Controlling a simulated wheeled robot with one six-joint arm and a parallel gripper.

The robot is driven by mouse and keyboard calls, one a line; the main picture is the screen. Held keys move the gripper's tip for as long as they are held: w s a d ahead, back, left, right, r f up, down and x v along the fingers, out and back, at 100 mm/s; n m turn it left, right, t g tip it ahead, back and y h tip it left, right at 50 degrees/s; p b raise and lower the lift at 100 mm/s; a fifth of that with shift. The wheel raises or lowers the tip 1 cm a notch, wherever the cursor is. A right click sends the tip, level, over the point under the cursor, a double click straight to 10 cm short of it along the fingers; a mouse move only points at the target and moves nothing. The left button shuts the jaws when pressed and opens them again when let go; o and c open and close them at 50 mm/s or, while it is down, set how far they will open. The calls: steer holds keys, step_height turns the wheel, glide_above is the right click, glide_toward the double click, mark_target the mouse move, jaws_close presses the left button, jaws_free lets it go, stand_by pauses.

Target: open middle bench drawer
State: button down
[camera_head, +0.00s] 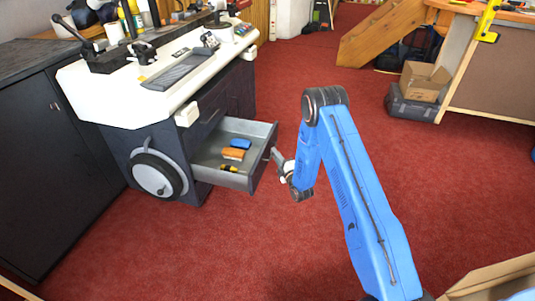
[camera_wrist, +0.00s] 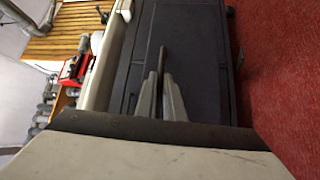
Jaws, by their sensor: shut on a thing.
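A grey drawer (camera_head: 208,166) stands pulled well out of the dark bench (camera_head: 240,92) in the head view. Inside lie a blue item (camera_head: 241,144), an orange item (camera_head: 233,154) and a small yellow and black item (camera_head: 228,168). My gripper (camera_head: 275,157) is at the outer face of the drawer front, at its handle. In the wrist view my gripper's two fingers (camera_wrist: 162,96) are close together around the end of a thin dark bar, the handle (camera_wrist: 163,60). The drawer's inside does not show in the wrist view.
The white bench top (camera_head: 110,100) carries tools and a long grey tray. A round handwheel (camera_head: 158,176) sticks out left of the drawer. A dark cabinet (camera_head: 50,150) stands at far left. Red carpet (camera_head: 240,235) is clear in front. A cardboard box (camera_head: 424,82) lies at right.

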steer(key=shift+s+d, duration=0.2)
steer(key=shift+d, duration=0.2)
steer(key=c, duration=1.9)
jaws_free()
steer(key=shift+o, duration=0.2)
steer(key=v, duration=1.7)
steer(key=shift+s, duration=0.15)
